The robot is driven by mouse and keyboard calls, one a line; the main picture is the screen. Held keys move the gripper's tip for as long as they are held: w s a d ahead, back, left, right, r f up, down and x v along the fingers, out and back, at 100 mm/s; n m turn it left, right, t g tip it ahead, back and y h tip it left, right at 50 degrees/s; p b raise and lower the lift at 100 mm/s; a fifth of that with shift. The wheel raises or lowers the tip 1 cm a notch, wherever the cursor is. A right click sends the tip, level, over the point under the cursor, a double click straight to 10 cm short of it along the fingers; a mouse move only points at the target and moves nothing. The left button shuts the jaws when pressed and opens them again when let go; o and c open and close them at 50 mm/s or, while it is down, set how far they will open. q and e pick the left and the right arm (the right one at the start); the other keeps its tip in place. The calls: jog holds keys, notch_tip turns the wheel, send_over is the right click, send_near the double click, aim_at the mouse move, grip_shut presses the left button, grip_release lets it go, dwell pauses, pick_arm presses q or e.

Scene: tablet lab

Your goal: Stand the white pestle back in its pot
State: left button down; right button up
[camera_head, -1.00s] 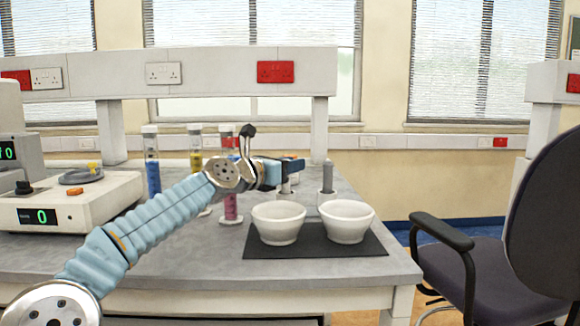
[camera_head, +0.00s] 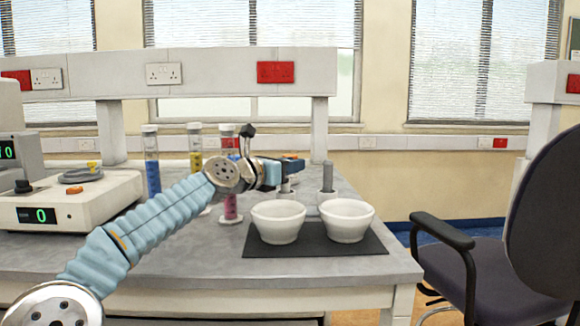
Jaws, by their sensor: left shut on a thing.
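My left gripper (camera_head: 293,165) is shut on the white pestle (camera_head: 285,180), behind the left bowl. The gripper hides the pestle's upper part. A short pale length shows below the fingers, upright, right at the small pot (camera_head: 286,193) behind the left bowl. I cannot tell whether its lower end is inside the pot or just above it. A grey pestle (camera_head: 328,174) stands upright in a second small pot (camera_head: 326,196) to the right. My right gripper is not in view.
Two white bowls (camera_head: 277,222) (camera_head: 346,220) stand on a dark mat (camera_head: 313,247) in front of the pots. Several tubes with coloured contents (camera_head: 152,165) stand left of the gripper, partly behind my arm. A balance (camera_head: 75,205) is at the left, a chair (camera_head: 545,215) at the right.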

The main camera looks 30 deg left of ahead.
pick_arm(q)
jog(key=c, duration=0.8)
grip_release()
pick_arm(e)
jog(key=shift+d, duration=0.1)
pick_arm(q)
jog(key=s+d+r+b, duration=0.1)
jog(key=s+d+r, duration=0.6)
jog(key=s+r, duration=0.5)
jog(key=shift+r+b, duration=0.4)
jog(key=shift+r, duration=0.1)
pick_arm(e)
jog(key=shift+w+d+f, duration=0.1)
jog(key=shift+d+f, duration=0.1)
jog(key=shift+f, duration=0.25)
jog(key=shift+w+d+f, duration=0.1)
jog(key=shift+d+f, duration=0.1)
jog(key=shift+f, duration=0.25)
pick_arm(q)
jog(key=shift+d, duration=0.1)
